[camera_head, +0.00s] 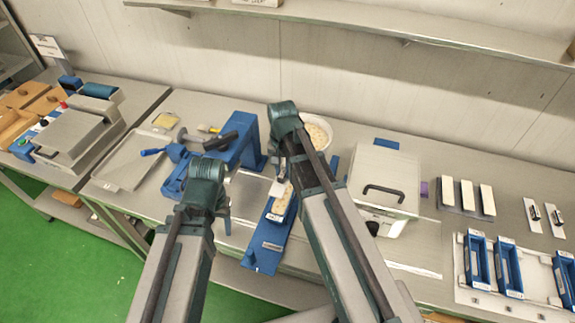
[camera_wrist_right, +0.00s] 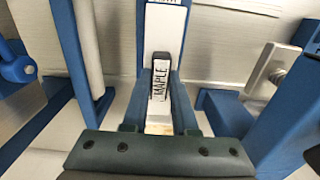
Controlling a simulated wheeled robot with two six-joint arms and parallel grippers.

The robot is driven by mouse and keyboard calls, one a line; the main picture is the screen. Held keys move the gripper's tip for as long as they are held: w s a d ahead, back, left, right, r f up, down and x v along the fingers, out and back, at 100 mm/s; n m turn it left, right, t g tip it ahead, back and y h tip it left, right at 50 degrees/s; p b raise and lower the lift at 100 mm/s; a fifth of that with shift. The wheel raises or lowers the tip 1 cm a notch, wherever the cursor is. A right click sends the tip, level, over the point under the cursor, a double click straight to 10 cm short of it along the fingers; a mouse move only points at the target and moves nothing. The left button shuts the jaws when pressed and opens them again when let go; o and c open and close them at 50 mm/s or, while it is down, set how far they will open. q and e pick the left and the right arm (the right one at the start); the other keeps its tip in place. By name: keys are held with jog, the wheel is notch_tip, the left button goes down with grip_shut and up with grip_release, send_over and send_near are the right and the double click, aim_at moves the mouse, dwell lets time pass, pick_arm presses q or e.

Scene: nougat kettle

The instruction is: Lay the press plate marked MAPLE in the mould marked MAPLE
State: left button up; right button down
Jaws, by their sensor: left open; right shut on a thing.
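My right gripper (camera_wrist_right: 158,105) is shut on the dark grip of the press plate marked MAPLE (camera_wrist_right: 159,79), whose label faces the right wrist camera. In the head view the right gripper (camera_head: 284,178) holds the pale press plate (camera_head: 278,188) over or at a narrow blue mould with a tan filling (camera_head: 285,203). A small label shows on the mould's near end (camera_head: 275,217); its text is too small to read there. I cannot tell whether the plate touches the filling. My left gripper (camera_head: 226,197) is open and empty, left of the mould.
A blue press with a lever (camera_head: 236,140) stands behind my left gripper. A white box with a dark handle (camera_head: 384,190) stands right of my right arm. Further right are a rack of white bars (camera_head: 467,195), small plates with dark grips (camera_head: 534,209) and more blue moulds (camera_head: 506,267).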

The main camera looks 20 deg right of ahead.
jog(key=shift+a+f, duration=0.1)
jog(key=shift+f+b, duration=0.75)
jog(key=shift+b, duration=0.05)
notch_tip(320, 180, down, 7)
jog(key=b, duration=0.7)
jog(key=shift+f+b, duration=0.65)
jog(key=shift+b, duration=0.05)
dwell(0.9)
jog(key=shift+c, duration=1)
grip_release()
